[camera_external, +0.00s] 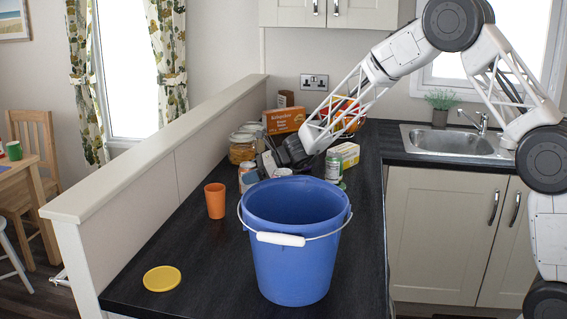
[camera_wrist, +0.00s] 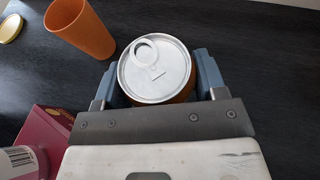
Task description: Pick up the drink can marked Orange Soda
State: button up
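In the wrist view a drink can (camera_wrist: 155,68) with a silver top and pull tab is between the two fingers of my gripper (camera_wrist: 158,75). A sliver of orange shows on its side; its label cannot be read. The fingers flank the can closely; whether they press on it cannot be told. In the outside view my gripper (camera_external: 259,167) is low over the counter behind the blue bucket, beside a can (camera_external: 246,178) with an orange side, partly hidden by the gripper. Another can (camera_external: 333,166), greenish, stands further right, and the top of one more (camera_external: 283,172) shows behind the bucket rim.
The large blue bucket (camera_external: 295,250) stands in front of my gripper. An orange cup (camera_external: 215,200) stands left of the can, also in the wrist view (camera_wrist: 80,30). A yellow lid (camera_external: 162,278) lies at front left. Jars (camera_external: 242,150) and boxes (camera_external: 284,120) stand behind.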

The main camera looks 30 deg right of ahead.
jog(key=c, duration=0.5)
jog(key=shift+r, duration=0.15)
jog(key=shift+r, duration=4.9)
